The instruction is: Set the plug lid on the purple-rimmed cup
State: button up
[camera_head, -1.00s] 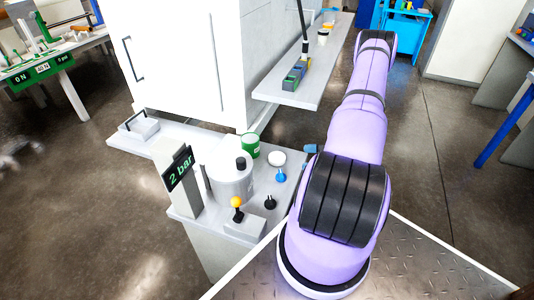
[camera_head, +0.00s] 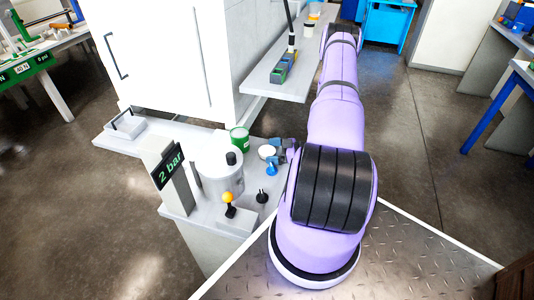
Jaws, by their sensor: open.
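My gripper (camera_head: 278,148) shows only in part, as small blue-grey pieces at the left edge of my purple arm, above the bench. It is open; the arm hides its rest. A round white-topped piece (camera_head: 266,152) stands on the bench right beside the fingers; whether they touch it I cannot tell. A small blue knobbed piece (camera_head: 271,169) stands just in front of it, and a black knobbed piece (camera_head: 262,196) stands nearer. I cannot tell which of these is the plug lid. No purple rim can be made out on any cup.
A grey-white vessel (camera_head: 222,180) with a black cap stands on the bench, with a green can (camera_head: 239,139) behind it. A "2 bar" display (camera_head: 168,168) and an orange-balled lever (camera_head: 228,198) are at the front. A white cabinet (camera_head: 165,60) and a shelf (camera_head: 285,88) rise behind.

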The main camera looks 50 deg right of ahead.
jog(key=shift+w+a, duration=0.2)
jog(key=shift+w, duration=0.05)
jog(key=c, duration=1)
